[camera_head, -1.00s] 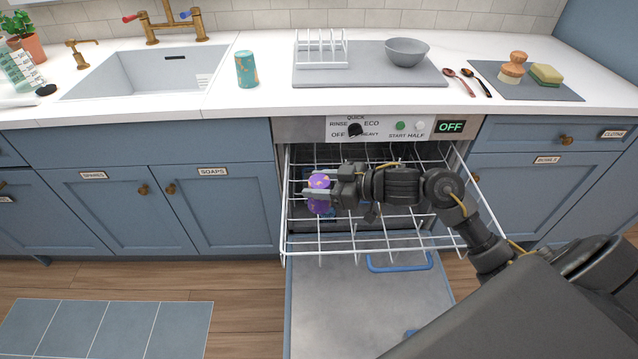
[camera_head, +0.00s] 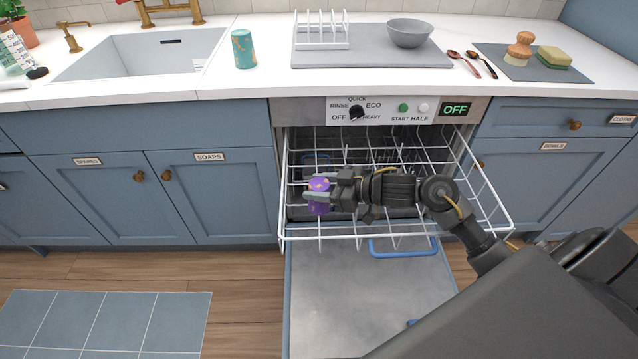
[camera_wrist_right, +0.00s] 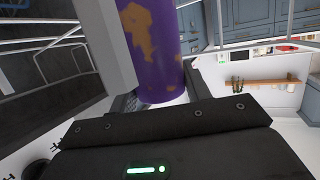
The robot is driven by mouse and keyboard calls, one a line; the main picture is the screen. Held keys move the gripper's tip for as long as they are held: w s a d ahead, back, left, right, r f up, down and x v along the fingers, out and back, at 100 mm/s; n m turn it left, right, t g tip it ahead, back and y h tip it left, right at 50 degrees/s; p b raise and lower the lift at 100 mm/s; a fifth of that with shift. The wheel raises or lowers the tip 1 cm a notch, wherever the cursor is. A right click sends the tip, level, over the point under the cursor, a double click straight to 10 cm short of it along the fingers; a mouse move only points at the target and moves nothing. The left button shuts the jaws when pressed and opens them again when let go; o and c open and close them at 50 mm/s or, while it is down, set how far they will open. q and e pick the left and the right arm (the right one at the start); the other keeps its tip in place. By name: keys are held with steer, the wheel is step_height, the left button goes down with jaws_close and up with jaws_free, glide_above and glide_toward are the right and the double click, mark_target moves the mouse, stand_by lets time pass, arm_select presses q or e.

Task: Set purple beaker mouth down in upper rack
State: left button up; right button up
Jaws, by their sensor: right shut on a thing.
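The purple beaker (camera_head: 318,208) with orange-yellow patches is held at the left end of my right arm in the head view. My right gripper (camera_head: 320,191) is shut on its side. In the right wrist view the beaker (camera_wrist_right: 155,45) fills the space between the fingers. It looks roughly upright in the head view; I cannot tell which end is its mouth. The white wire upper rack (camera_head: 300,239) is pulled out, and the beaker is over its left part. I cannot tell whether it touches the wires. My left gripper is not in view.
The dishwasher door (camera_head: 340,300) hangs open below the rack, near a blue handle (camera_head: 400,252). The rack's right part lies under my arm. On the counter stand a teal cup (camera_head: 244,50), a grey bowl (camera_head: 409,33) and a white plate rack (camera_head: 320,42).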

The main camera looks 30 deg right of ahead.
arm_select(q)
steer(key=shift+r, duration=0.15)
arm_select(e)
steer(key=shift+f, duration=0.1)
steer(key=o, duration=1)
steer(key=shift+o, duration=0.2)
steer(key=shift+s+d, duration=0.2)
arm_select(q)
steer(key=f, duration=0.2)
steer(key=p, duration=0.1)
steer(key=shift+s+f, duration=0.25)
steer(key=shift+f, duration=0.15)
arm_select(e)
steer(key=v, duration=1)
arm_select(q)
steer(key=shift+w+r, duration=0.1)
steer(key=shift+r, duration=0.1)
arm_select(e)
steer(key=shift+s, duration=0.1)
